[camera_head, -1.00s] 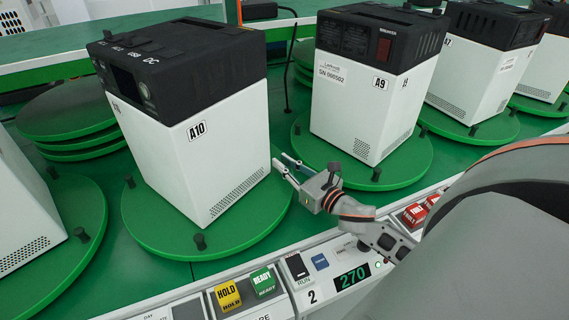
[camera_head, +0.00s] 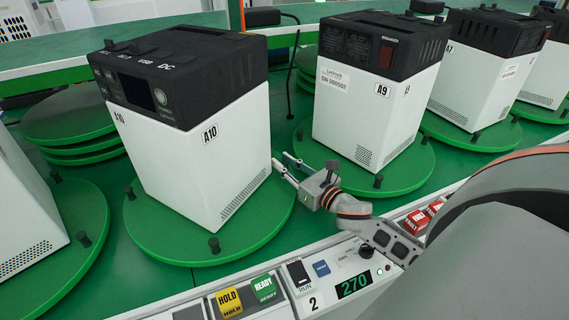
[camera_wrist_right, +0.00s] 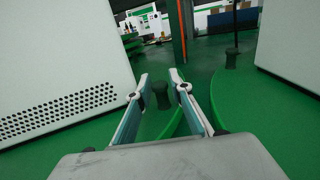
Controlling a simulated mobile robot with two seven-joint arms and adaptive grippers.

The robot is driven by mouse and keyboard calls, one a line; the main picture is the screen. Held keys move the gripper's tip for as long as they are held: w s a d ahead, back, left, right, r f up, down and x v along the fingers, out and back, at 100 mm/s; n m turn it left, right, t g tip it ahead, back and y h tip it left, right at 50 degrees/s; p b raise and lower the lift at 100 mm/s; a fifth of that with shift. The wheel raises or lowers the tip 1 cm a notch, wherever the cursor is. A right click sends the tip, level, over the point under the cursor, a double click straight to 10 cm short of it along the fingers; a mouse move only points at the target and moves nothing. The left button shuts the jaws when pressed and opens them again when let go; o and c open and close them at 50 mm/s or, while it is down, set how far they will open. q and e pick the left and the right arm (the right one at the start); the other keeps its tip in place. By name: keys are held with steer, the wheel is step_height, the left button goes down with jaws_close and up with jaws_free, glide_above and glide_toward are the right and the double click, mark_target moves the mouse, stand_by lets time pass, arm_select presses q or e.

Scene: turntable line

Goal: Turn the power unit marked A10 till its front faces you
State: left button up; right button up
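The power unit A10 (camera_head: 205,165) stands upright on a green turntable (camera_head: 165,245) at left centre in the head view. Its plain white side with the A10 label faces right-front. Its front, with a dark screen and a knob, faces left-front. Dark pegs stand on the turntable's rim, one at the front (camera_head: 214,245) and one at the left (camera_head: 130,193). My right gripper (camera_head: 281,160) is at the turntable's right edge. In the wrist view its fingers (camera_wrist_right: 160,80) are apart, with a dark peg (camera_wrist_right: 162,96) showing between them; contact cannot be told. My left gripper is not in view.
Unit A9 (camera_head: 370,125) stands on its own turntable (camera_head: 400,180), close right of my gripper. More units stand farther right, and part of one at the left edge. A control panel in front carries HOLD (camera_head: 228,300) and READY (camera_head: 264,288) buttons and a display (camera_head: 353,284) reading 270.

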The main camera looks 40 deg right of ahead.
steer(key=s, duration=1.2)
steer(key=shift+d, duration=0.4)
